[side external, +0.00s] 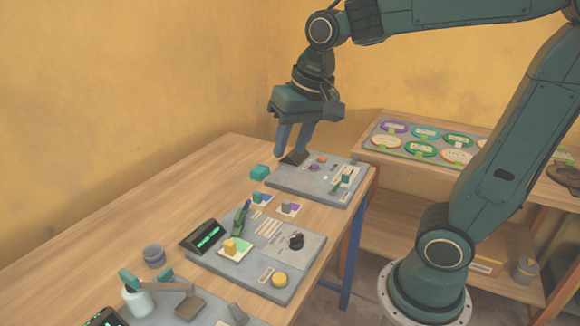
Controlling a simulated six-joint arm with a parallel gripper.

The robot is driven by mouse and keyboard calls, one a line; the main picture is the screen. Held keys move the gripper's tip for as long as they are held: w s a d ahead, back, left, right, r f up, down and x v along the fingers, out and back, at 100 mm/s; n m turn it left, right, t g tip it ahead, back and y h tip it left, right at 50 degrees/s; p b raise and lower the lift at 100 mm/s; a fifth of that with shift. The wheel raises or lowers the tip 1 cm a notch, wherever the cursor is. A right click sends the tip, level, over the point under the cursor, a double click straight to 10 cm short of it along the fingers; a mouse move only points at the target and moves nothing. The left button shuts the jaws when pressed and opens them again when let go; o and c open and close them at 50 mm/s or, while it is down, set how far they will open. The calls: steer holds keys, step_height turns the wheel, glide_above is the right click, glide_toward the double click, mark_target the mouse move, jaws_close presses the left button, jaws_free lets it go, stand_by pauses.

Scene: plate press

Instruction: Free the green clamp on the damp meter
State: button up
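A grey board (305,250) in the middle of the table carries a dark box with a lit green display (207,234), which looks like the damp meter. A green clamp (240,219) stands beside the display, near a yellow block (236,246) on a pale pad. I cannot tell whether the clamp is closed on anything. My gripper (288,152) points down over the back left of the farther grey board, away from the green clamp. Its two fingers look apart, with a dark piece (295,158) by the tips; I cannot tell if they touch it.
The farther board (307,189) carries small coloured knobs and another green lever (343,183). A side shelf holds coloured oval plates (421,149). The table's left is clear.

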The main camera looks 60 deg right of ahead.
steer(key=w+d+f+m+g, duration=0.1)
steer(key=w+f+m+g, duration=0.2)
steer(key=w, duration=0.6)
steer(key=m, duration=0.5)
glide_above(238, 214)
step_height(238, 214, down, 7)
steer(key=shift+f, duration=0.25)
step_height(238, 214, down, 13)
steer(key=shift+f, duration=0.2)
jaws_close()
